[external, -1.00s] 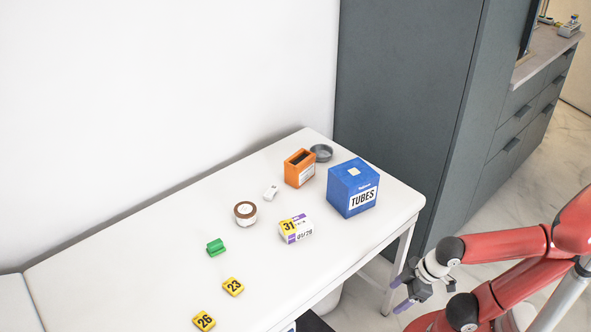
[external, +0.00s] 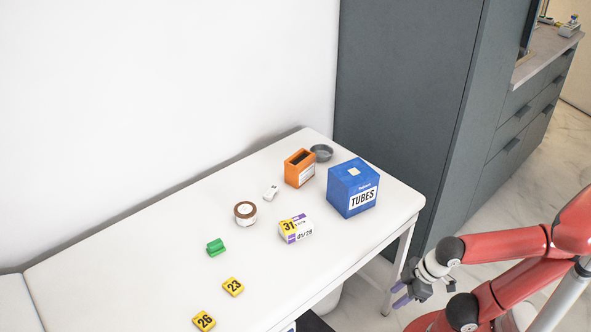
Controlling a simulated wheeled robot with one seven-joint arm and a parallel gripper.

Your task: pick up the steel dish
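The steel dish (external: 321,152) is a small round grey bowl on the white table (external: 150,262), near its far end. It stands behind the blue TUBES box and just right of the orange box, which hides part of its left side in this view. My gripper (external: 401,294) has purple fingertips and is off the table's right edge, low and well apart from the dish. Its two fingers show a gap between them, with nothing held.
The orange box (external: 300,168) and the blue TUBES box (external: 352,188) stand near the dish. A tape roll (external: 245,213), a small white item (external: 270,192), a yellow-white carton (external: 296,229), a green block (external: 216,247) and yellow number tags (external: 233,287) lie nearer. A grey cabinet (external: 405,100) adjoins the far end.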

